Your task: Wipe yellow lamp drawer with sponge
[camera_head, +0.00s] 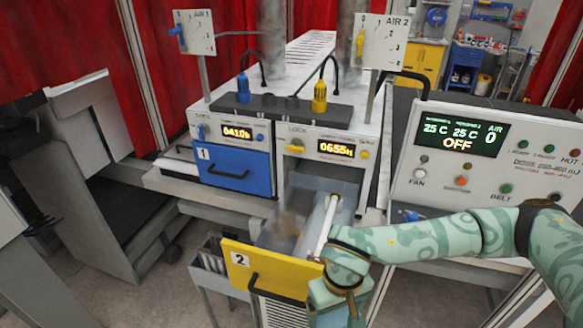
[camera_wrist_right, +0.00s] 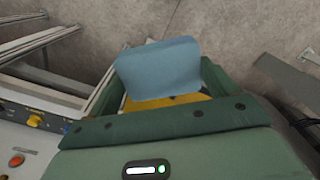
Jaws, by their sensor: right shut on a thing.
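The yellow lamp drawer (camera_head: 285,274), marked 2, is pulled out from its housing in the head view. A brownish, blurred smudge (camera_head: 288,225) shows over its grey inside. My right gripper (camera_head: 338,296) is at the right end of the yellow front, beside the drawer. In the right wrist view it is shut on a blue sponge (camera_wrist_right: 158,68). A strip of yellow shows just below the sponge, between the fingers. My left gripper is out of view.
The blue drawer (camera_head: 232,172), marked 1, is shut to the left. A control panel (camera_head: 480,155) reading OFF stands at the right, close behind my right arm. A slotted grey bin (camera_head: 210,270) sits left of the yellow drawer. Grey floor is open at the lower left.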

